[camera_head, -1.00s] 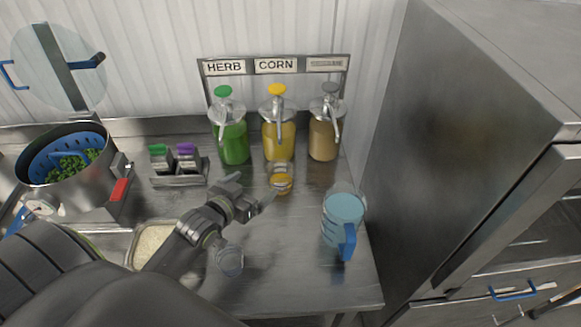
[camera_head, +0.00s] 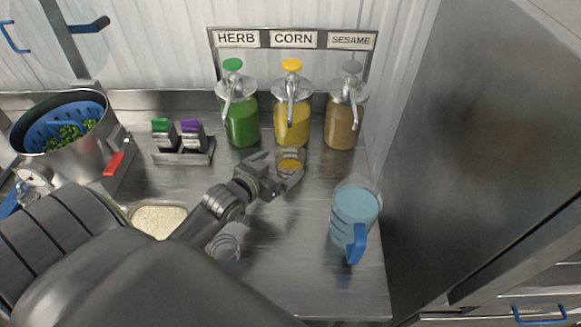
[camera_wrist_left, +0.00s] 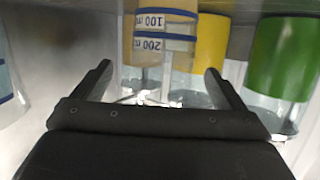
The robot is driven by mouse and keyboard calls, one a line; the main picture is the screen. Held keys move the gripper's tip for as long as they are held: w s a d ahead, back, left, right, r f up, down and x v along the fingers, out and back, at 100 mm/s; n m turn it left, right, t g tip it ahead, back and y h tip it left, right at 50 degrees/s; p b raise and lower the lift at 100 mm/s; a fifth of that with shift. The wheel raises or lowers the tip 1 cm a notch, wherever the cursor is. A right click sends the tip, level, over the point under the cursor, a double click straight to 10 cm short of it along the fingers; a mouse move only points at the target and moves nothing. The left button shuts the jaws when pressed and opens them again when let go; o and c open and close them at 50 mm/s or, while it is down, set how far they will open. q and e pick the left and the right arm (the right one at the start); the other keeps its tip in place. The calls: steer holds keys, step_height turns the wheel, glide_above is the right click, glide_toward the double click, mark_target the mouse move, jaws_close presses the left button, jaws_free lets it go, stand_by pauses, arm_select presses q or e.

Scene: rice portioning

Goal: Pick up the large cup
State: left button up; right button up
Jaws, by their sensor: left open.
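In the left wrist view the cup (camera_wrist_left: 165,38) shows blue 100 ml and 200 ml marks. My left gripper (camera_head: 278,169) is open, with its fingertips close to this cup. In the left wrist view the cup lies in the gap between the fingers (camera_wrist_left: 160,80); I cannot tell whether they touch it. A second clear cup (camera_head: 224,249), empty-looking, stands nearer, beside my left arm. Which cup counts as large is hard to tell. My right gripper is out of view.
Green herb (camera_head: 242,125), yellow corn (camera_head: 292,127) and brown sesame (camera_head: 341,126) dispensers stand behind the cup. A blue-filled pitcher (camera_head: 354,208) stands to the right. A rice tray (camera_head: 158,222), shaker rack (camera_head: 185,158) and pot (camera_head: 108,158) are to the left.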

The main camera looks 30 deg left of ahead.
mark_target(298, 150)
arm_select(q)
steer(key=shift+w, duration=0.65)
steer(key=p+x, duration=0.1)
steer(key=x, duration=0.3)
steer(key=shift+a+p, duration=0.2)
steer(key=shift+p, duration=0.15)
steer(key=shift+w+f, duration=0.25)
steer(key=shift+w, duration=0.15)
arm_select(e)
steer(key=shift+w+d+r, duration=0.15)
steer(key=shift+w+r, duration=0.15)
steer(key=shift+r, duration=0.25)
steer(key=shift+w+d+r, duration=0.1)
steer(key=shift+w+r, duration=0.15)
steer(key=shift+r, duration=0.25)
arm_select(q)
steer(key=shift+c, duration=0.2)
steer(key=c, duration=1.2)
steer(key=shift+c, duration=0.2)
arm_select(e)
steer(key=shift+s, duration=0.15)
arm_select(q)
steer(key=shift+r, duration=0.15)
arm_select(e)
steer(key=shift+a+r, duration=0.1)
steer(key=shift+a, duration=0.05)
